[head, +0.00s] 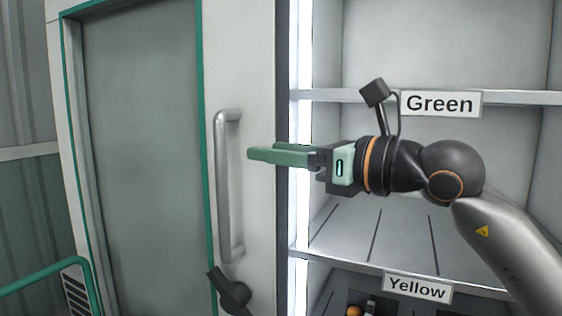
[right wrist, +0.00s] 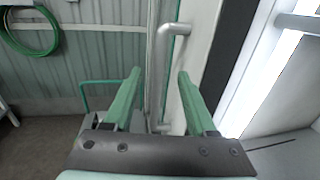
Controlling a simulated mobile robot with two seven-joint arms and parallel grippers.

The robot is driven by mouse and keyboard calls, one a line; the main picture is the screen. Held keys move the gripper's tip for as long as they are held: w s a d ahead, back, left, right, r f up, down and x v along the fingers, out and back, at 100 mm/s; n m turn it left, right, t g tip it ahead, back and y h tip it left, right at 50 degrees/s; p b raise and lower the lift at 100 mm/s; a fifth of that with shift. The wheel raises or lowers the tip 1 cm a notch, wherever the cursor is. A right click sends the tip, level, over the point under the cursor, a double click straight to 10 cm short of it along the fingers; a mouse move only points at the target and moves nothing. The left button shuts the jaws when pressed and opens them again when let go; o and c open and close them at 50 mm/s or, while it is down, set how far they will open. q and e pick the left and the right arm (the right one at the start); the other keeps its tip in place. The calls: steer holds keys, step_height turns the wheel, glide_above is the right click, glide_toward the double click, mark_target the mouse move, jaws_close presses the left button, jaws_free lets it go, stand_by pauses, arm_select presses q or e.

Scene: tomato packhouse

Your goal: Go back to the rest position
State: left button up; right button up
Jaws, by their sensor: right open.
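My right gripper (head: 252,154) is in the middle of the head view, pointing left, in front of the edge of an open cabinet. Its green fingers look empty. In the right wrist view the two fingers (right wrist: 155,80) stand apart with nothing between them. A grey vertical door handle (head: 229,185) is just left of the fingertips in the head view. In the right wrist view the handle (right wrist: 164,60) shows beyond the fingers, and the fingers appear apart from it. My left gripper is not in view.
The door (head: 140,160) with green trim fills the left side. A green rail (head: 45,275) is at lower left. A green hose (right wrist: 30,50) hangs on the wall.

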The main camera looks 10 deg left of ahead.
steer(key=shift+s+d, duration=0.15)
steer(key=shift+d, duration=0.05)
steer(key=w+d+f+m+t+h+p, duration=0.1)
steer(key=d+f+m+t+h, duration=0.3)
steer(key=f+m, duration=0.8)
steer(key=d+f+m+t+h+p, duration=0.1)
steer(key=d+f+m+t+p, duration=0.15)
steer(key=d+f+m, duration=0.65)
steer(key=w+d+f+m+t+h+p, duration=0.1)
steer(key=d+f+m+t+h, duration=0.25)
steer(key=f+m, duration=1.1)
steer(key=s+d+f+m+g+h, duration=0.2)
steer(key=s+f+m, duration=0.15)
steer(key=f, duration=0.45)
steer(key=s+d+f+m+g+h, duration=0.2)
steer(key=s+f+m, duration=0.1)
steer(key=s+f, duration=0.3)
steer(key=s+d+f+m+g, duration=0.1)
steer(key=s+f+m+g, duration=0.1)
steer(key=s+f, duration=0.4)
steer(key=s+d+f+m+g+h+p, duration=0.1)
steer(key=s+d+f+m+g, duration=0.1)
steer(key=s+f, duration=0.4)
steer(key=shift+s+f+m+g, duration=0.3)
steer(key=shift+s+g, duration=0.2)
steer(key=shift+s, duration=0.7)
